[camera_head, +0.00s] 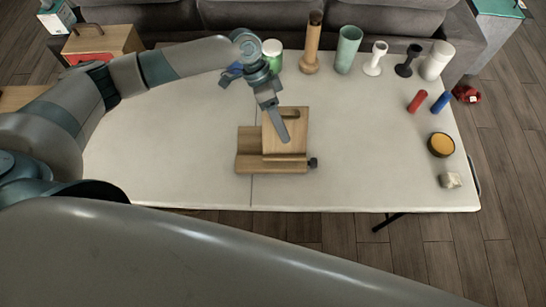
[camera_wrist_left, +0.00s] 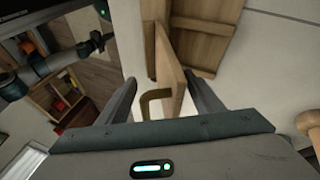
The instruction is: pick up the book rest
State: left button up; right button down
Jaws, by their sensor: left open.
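The book rest (camera_head: 248,143) is a light wooden stand with an upright board and a dark knob at its right side. It stands on the white table near the middle. My left gripper (camera_head: 284,138) is over it, pointing down, and hides part of the board. In the left wrist view the open fingers lie on either side of the wooden board (camera_wrist_left: 170,72), with a gap visible; my left gripper (camera_wrist_left: 162,100) holds nothing. A second arm, apparently my right, shows small at upper left there; its jaws are too small to read.
The white table (camera_head: 180,165) has free room left and right of the stand. A wooden pepper mill (camera_head: 312,45), a green cup (camera_head: 347,50) and several other items line the back. A red cylinder (camera_head: 418,101) and a yellow-topped round tin (camera_head: 441,145) lie at right.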

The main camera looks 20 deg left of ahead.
pick_arm(q)
jog(key=shift+d+f, duration=0.1)
jog(key=shift+f, duration=0.1)
dwell(0.3)
grip_shut()
